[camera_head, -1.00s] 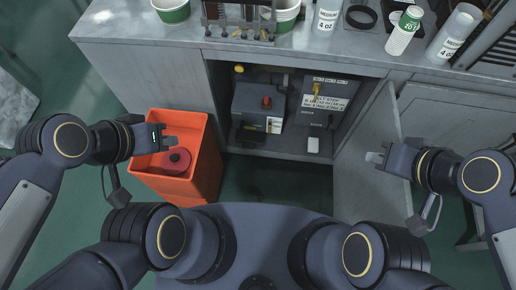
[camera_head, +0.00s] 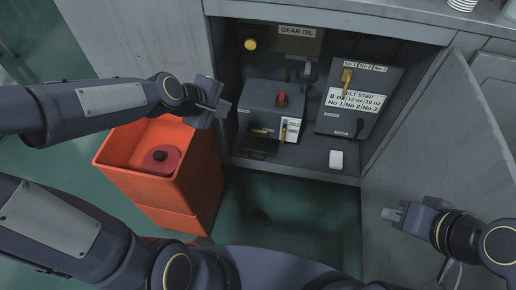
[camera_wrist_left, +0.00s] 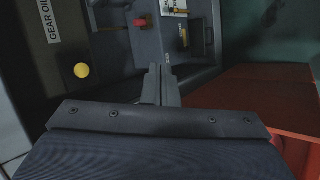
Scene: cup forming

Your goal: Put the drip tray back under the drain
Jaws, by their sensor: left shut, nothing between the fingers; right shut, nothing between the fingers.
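The grey gearbox (camera_head: 270,112) with a red knob (camera_head: 282,99) stands on the cabinet floor. A dark, shallow tray-like piece (camera_head: 261,146) sits at its front left, below a small yellow handle (camera_head: 260,131); I take it for the drip tray, but it is hard to make out. My left gripper (camera_head: 222,108) is shut and empty, at the cabinet opening just left of the gearbox. Its closed fingers (camera_wrist_left: 160,85) point at the gearbox in the left wrist view. My right gripper (camera_head: 388,214) is shut and empty in front of the open door.
An orange bin (camera_head: 180,205) holding a red round object (camera_head: 160,160) stands left of the opening. The open cabinet door (camera_head: 440,150) bounds the right. A labelled panel box (camera_head: 355,98) and a small white block (camera_head: 336,159) are right of the gearbox. A yellow knob (camera_head: 250,44) is above.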

